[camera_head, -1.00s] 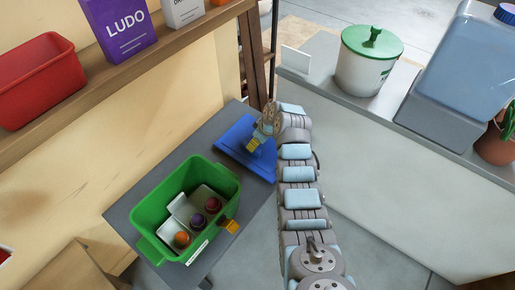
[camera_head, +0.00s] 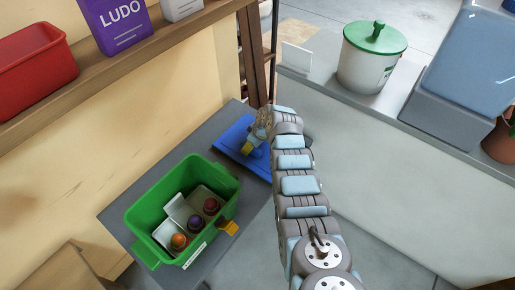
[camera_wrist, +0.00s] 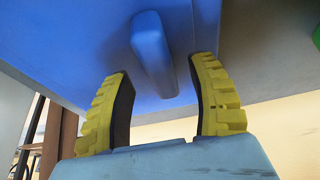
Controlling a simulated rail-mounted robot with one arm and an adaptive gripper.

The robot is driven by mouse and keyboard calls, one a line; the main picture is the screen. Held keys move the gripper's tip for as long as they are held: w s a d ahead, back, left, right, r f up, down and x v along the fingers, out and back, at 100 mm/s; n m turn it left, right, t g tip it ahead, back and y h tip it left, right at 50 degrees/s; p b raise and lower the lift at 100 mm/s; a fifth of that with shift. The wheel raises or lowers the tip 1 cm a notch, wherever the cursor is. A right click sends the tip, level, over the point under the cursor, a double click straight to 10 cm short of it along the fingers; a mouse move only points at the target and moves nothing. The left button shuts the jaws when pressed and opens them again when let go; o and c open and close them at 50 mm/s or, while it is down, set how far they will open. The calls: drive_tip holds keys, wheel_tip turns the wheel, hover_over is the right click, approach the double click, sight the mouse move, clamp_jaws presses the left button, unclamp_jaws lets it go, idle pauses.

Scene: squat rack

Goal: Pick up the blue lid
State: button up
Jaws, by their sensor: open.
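The blue lid (camera_head: 231,142) lies on the grey table beyond the green bin, and my arm hides part of it. In the wrist view the lid (camera_wrist: 80,45) fills the upper part, with its raised bar handle (camera_wrist: 154,55) near the middle. My gripper (camera_head: 250,146) is at the lid. In the wrist view its two yellow fingers (camera_wrist: 163,95) are apart, one on each side of the handle's near end, with a gap on both sides. Nothing is held.
A green bin (camera_head: 150,212) with several coloured balls and white items stands on the grey table (camera_head: 120,205) nearer to me. A wooden shelf (camera_head: 165,42) with a red tub (camera_head: 35,75) and a LUDO box (camera_head: 115,25) runs along the wall. A white pot with a green lid (camera_head: 368,65) stands on the right counter.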

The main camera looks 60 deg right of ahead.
drive_tip(key=shift+w+f+b, duration=0.2)
drive_tip(key=shift+f+b, duration=0.1)
drive_tip(key=shift+f, duration=0.3)
drive_tip(key=shift+f+b, duration=0.25)
drive_tip(key=shift+b, duration=0.05)
idle(0.3)
clamp_jaws()
idle(0.4)
